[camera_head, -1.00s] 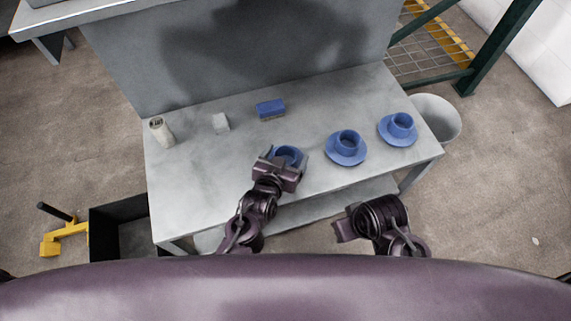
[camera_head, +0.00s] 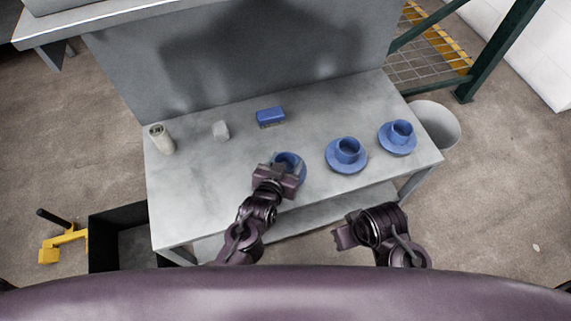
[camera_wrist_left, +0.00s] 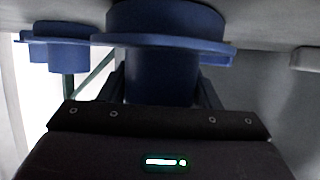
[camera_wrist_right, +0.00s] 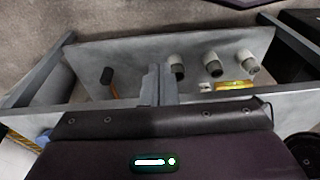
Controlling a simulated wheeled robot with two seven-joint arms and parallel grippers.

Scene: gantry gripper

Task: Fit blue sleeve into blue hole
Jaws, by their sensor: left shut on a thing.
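Three blue flanged round pieces stand in a row on the grey table: a left one (camera_head: 300,166), a middle one (camera_head: 347,153) and a right one (camera_head: 398,136). I cannot tell which is the sleeve and which has the hole. My left gripper (camera_head: 282,172) is at the left piece. In the left wrist view its fingers are shut around the narrow cylinder of that blue piece (camera_wrist_left: 161,75), just beside the flange. The lower contact of the piece is hidden. My right gripper (camera_wrist_right: 156,86) is shut and empty, in front of the table.
On the table are a blue block (camera_head: 270,117), a small whitish block (camera_head: 220,131) and a pale cylinder (camera_head: 161,139). A white bin (camera_head: 435,125) stands right of the table, a black crate (camera_head: 118,235) left. Several pale cylinders (camera_wrist_right: 213,65) show in the right wrist view.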

